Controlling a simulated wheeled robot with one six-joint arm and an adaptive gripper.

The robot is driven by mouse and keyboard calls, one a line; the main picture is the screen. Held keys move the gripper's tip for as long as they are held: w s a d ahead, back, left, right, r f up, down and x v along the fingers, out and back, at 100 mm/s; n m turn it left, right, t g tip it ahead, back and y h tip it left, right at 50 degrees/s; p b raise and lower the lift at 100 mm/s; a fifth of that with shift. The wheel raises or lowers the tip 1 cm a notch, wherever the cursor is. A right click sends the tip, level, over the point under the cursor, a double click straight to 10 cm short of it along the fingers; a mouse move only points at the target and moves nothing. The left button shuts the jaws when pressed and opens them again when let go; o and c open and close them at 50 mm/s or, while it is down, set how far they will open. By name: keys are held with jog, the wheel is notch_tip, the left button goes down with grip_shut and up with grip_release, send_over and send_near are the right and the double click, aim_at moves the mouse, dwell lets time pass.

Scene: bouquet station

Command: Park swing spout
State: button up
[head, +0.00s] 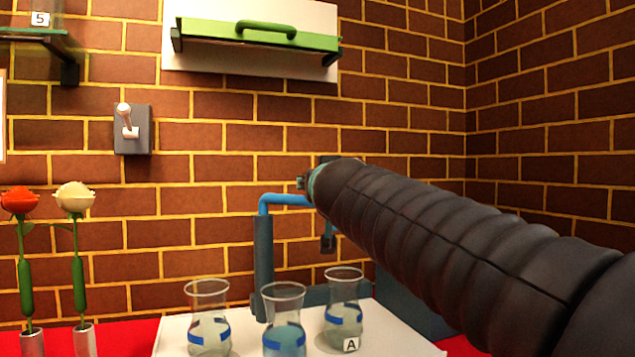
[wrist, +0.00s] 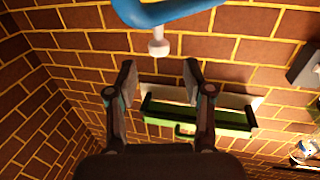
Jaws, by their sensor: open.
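The swing spout is a blue pipe (head: 285,200) on a dark blue-grey post (head: 263,260) in the head view. Its arm runs right from the post top and passes behind my arm. A dark outlet piece (head: 328,242) hangs below my arm. In the wrist view the blue spout (wrist: 175,12) curves across the top, with a pale knob (wrist: 158,46) on it. My gripper (wrist: 159,72) is open and empty, the knob lying past the fingertips, between their lines. In the head view my arm mostly hides the gripper (head: 306,183).
Several glass flasks (head: 284,295) with blue bands stand on a white board (head: 165,345) below the spout. Two flowers stand in holders (head: 84,340) at left. A lever switch (head: 130,132) and a green-fronted wall unit with handle (head: 260,36) are on the brick wall.

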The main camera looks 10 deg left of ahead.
jog(key=shift+v, duration=2.95)
